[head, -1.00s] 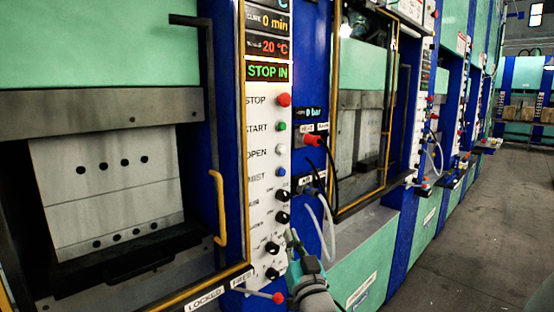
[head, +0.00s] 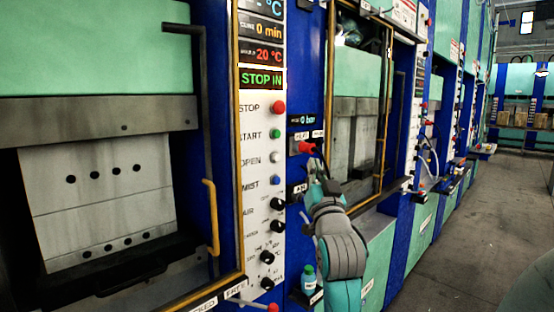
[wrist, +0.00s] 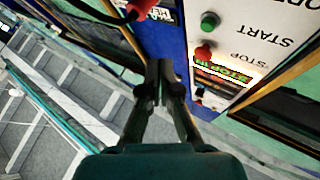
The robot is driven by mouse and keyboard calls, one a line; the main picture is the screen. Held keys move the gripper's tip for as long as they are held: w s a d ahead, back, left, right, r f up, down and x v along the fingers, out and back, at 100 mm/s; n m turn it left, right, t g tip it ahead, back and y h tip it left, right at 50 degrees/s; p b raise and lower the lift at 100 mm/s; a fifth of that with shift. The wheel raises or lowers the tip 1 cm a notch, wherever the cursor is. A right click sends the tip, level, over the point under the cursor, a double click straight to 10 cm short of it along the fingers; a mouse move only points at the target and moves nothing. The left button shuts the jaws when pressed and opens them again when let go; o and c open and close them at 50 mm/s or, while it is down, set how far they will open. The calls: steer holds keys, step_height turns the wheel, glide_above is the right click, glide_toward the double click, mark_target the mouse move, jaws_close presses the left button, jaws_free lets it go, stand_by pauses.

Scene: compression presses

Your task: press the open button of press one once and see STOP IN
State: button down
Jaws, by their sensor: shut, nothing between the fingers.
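The white control panel (head: 256,200) of the near press has a red STOP button (head: 278,107), a green START button (head: 275,133), a white OPEN button (head: 275,158) and a blue button (head: 275,180). Its green display (head: 262,78) reads STOP IN. My gripper (head: 312,163) is right of the panel, apart from the OPEN button, with its fingers shut and empty. In the wrist view the shut fingers (wrist: 166,66) show beside the inverted panel, with STOP (wrist: 204,50), START (wrist: 209,21) and the display (wrist: 224,72). The OPEN button is outside that view.
A red connector (head: 306,147) with a dark cable is close to my gripper. A yellow handle (head: 211,215) is left of the panel, on the press front. A small green bottle (head: 308,278) stands below my gripper. The floor (head: 450,215) at the right is clear.

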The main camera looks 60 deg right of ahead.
steer(key=w+d, duration=0.2)
steer(key=w, duration=0.6)
steer(key=shift+w, duration=0.3)
steer(key=shift+w, duration=0.1)
stand_by(1.5)
steer(key=shift+w+d, duration=0.1)
steer(key=shift+w, duration=0.2)
steer(key=shift+w+d, duration=0.15)
steer(key=shift+w, duration=0.35)
stand_by(0.7)
steer(key=shift+s, duration=0.15)
stand_by(0.3)
steer(key=shift+s+a, duration=0.25)
steer(key=shift+s, duration=0.5)
steer(key=shift+s+a, duration=0.2)
steer(key=shift+s, duration=0.6)
steer(key=shift+s+a, duration=0.15)
steer(key=shift+s, duration=0.7)
steer(key=shift+s+a, duration=0.2)
steer(key=shift+s, duration=0.6)
